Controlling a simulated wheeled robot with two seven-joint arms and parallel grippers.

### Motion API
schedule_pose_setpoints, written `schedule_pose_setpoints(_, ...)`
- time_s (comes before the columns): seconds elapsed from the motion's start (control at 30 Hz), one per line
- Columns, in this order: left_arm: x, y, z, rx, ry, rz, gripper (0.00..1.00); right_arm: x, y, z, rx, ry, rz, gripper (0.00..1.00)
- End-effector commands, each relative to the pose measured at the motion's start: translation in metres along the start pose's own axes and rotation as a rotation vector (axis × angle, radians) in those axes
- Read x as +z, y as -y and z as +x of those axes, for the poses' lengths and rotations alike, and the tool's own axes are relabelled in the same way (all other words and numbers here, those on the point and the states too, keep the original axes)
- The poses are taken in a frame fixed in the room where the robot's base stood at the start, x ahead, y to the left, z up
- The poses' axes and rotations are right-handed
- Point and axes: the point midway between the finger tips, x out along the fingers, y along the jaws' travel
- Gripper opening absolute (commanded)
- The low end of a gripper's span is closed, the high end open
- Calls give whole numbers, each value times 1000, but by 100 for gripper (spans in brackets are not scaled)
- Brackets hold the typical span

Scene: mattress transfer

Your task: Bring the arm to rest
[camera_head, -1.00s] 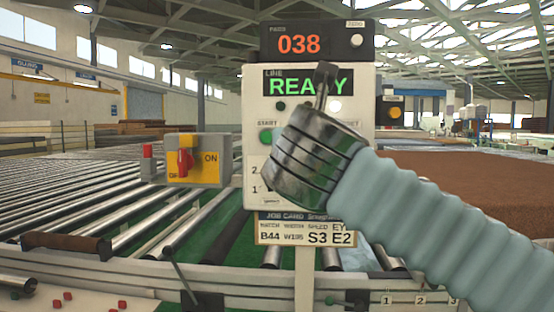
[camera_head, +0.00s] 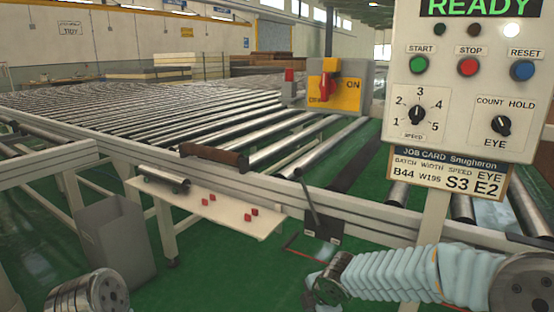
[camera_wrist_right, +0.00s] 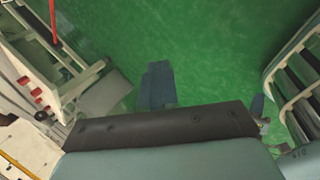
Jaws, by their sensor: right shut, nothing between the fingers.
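My right arm comes in from the lower right in the head view. Its gripper (camera_head: 312,291) is low, below and left of the control panel (camera_head: 462,140), apart from it and pointing down-left. Its dark fingers are small and partly hidden there. In the right wrist view the fingers (camera_wrist_right: 158,84) are together and empty, over green floor. A metal link of my left arm shows at the bottom left of the head view; the left gripper is out of the picture. The panel's display reads READY, with START, STOP and RESET buttons below.
A roller conveyor (camera_head: 190,112) fills the middle. A yellow switch box with a red handle (camera_head: 326,85) stands beside it. A white shelf (camera_head: 225,220) carries several small red pieces. A grey bin (camera_head: 112,242) stands at the left. Open green floor (camera_head: 205,275) lies in front.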

Motion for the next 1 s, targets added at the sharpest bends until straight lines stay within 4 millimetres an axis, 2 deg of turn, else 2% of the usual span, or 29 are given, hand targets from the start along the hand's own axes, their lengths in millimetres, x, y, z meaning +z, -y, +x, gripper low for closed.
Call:
schedule_pose_setpoints(0.03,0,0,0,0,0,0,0,-8,36,31,-74,-60,163,0)
schedule_pose_setpoints(0.1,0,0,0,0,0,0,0,-22,85,67,-168,-131,449,0)
schedule_pose_setpoints(0.17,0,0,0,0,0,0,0,-33,130,92,-257,-164,729,0)
schedule_pose_setpoints(0.2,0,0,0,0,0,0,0,-40,161,106,-316,-167,924,0)
schedule_pose_setpoints(0.3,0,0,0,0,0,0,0,-53,230,128,-437,-115,1394,0)
schedule_pose_setpoints(0.4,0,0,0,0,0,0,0,-59,285,136,-505,-9,1762,0)
schedule_pose_setpoints(0.43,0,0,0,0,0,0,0,-59,297,137,-515,24,1847,0)
schedule_pose_setpoints(0.5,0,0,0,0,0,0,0,-60,319,138,-527,87,1991,0)
schedule_pose_setpoints(0.6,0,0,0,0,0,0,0,-60,334,137,-527,138,2095,0)
schedule_pose_setpoints(1.0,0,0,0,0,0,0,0,-60,335,138,-525,145,2113,0)
